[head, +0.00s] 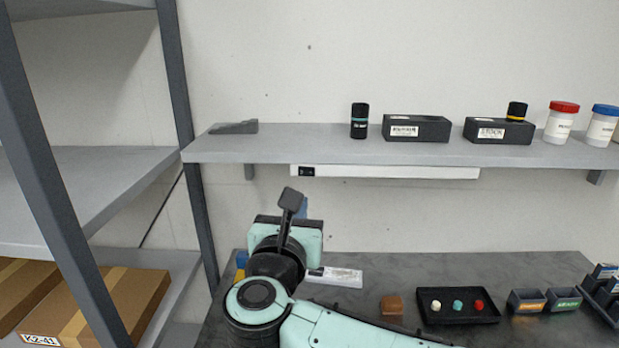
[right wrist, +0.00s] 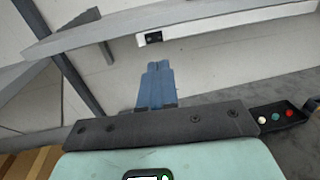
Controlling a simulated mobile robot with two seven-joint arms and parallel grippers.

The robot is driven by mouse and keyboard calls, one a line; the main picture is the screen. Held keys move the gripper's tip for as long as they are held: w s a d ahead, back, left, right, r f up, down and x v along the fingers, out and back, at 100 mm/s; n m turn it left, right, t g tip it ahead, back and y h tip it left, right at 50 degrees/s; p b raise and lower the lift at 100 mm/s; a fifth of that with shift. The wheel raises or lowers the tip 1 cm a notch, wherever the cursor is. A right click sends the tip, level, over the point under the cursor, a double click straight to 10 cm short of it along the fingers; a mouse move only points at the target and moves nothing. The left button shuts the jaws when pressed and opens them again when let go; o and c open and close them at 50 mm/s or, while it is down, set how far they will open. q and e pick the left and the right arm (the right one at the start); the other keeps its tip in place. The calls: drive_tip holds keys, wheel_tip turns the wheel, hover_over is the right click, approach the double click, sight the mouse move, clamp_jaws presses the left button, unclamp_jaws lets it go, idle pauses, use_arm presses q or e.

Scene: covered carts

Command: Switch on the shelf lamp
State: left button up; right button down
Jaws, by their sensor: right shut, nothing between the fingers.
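The shelf lamp (head: 400,172) is a long white bar fixed under the front of the wall shelf. I see no glow from it. Its black switch (head: 307,172) is at the bar's left end. In the right wrist view the lamp (right wrist: 210,27) and switch (right wrist: 153,37) show at the top, beyond the fingertips. My right gripper (right wrist: 157,66) has its blue fingers shut together with nothing between them, pointing towards the wall just below the switch and apart from it. In the head view my wrist mostly hides the fingers. My left gripper is not in view.
The wall shelf (head: 260,148) holds black bins, dark canisters and white jars. A rack post (head: 190,140) stands left of the lamp.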

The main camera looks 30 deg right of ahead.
sight(314, 173)
drive_tip(key=p+x, duration=0.3)
drive_tip(key=x, duration=0.8)
drive_tip(key=shift+w+d, duration=0.15)
drive_tip(key=shift+w, duration=0.15)
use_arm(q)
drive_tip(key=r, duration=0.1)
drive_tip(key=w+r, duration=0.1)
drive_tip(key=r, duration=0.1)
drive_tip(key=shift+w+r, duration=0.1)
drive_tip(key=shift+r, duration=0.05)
use_arm(e)
drive_tip(key=shift+d+f+b, duration=0.1)
drive_tip(key=shift+d+b, duration=0.1)
drive_tip(key=shift+b, duration=0.1)
drive_tip(key=shift+a, duration=0.15)
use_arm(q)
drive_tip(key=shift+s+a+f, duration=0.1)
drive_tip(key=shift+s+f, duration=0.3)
